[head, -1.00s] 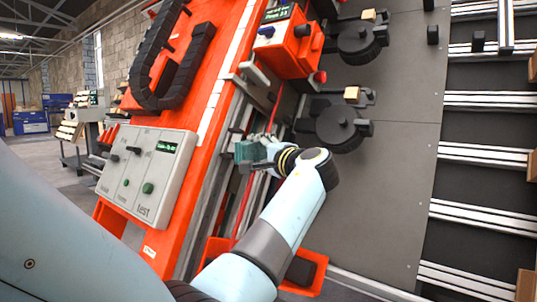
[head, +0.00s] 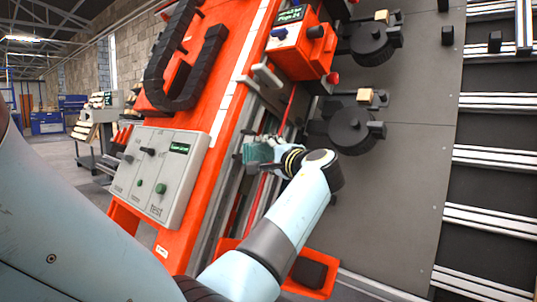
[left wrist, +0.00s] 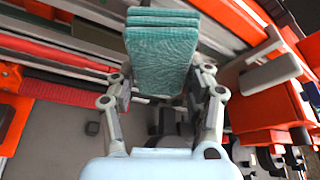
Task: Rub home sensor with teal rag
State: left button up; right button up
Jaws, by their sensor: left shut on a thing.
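The teal rag (head: 258,154) is a folded, layered pad held in my left gripper (head: 272,156), beside the orange gantry beam. In the left wrist view the rag (left wrist: 162,45) stands up between the two fingers (left wrist: 162,92), which are shut on it. It hides part of the rails behind. I cannot pick out the home sensor for certain. A grey bracket (left wrist: 268,75) on an orange part shows right of the rag in the left wrist view, apart from it. My right gripper is not in view.
A grey control box (head: 158,175) with buttons and a small screen is on the orange beam at left. An orange unit with a display (head: 300,47) stands above the gripper. Black round rollers (head: 350,130) sit to the right, and a black cable chain (head: 195,70) lies upper left.

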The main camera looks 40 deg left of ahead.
pick_arm(q)
jog(key=shift+a, duration=0.75)
